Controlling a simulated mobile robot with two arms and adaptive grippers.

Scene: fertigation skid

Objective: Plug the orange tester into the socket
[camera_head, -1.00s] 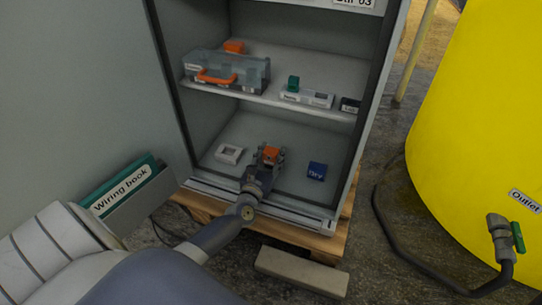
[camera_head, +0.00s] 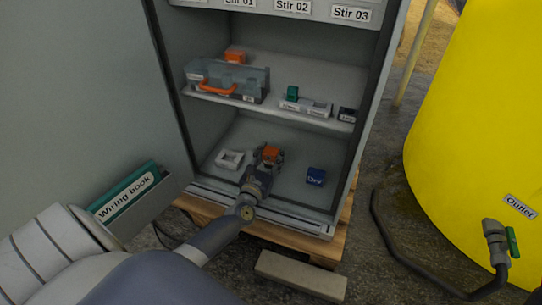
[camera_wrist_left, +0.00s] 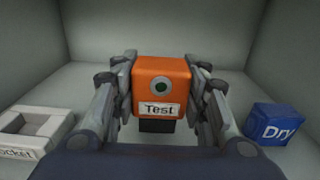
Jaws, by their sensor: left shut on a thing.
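The orange tester (camera_wrist_left: 162,72), labelled "Test", is between the fingers of my left gripper (camera_wrist_left: 162,95), with a dark part below it. In the head view my left gripper (camera_head: 268,160) reaches into the cabinet's lower compartment, shut on the orange tester (camera_head: 271,152). The white socket (camera_head: 229,159) lies on the compartment floor to the left of the gripper, apart from the tester. It also shows in the left wrist view (camera_wrist_left: 62,124), at the lower left, its label partly cut off. My right gripper is out of view.
A blue block marked "Dry" (camera_head: 316,176) sits right of the gripper. The shelf above (camera_head: 270,106) holds a clear case (camera_head: 228,80) with an orange handle and small blocks. The cabinet walls close in the sides. A wiring book (camera_head: 127,195) is at the left.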

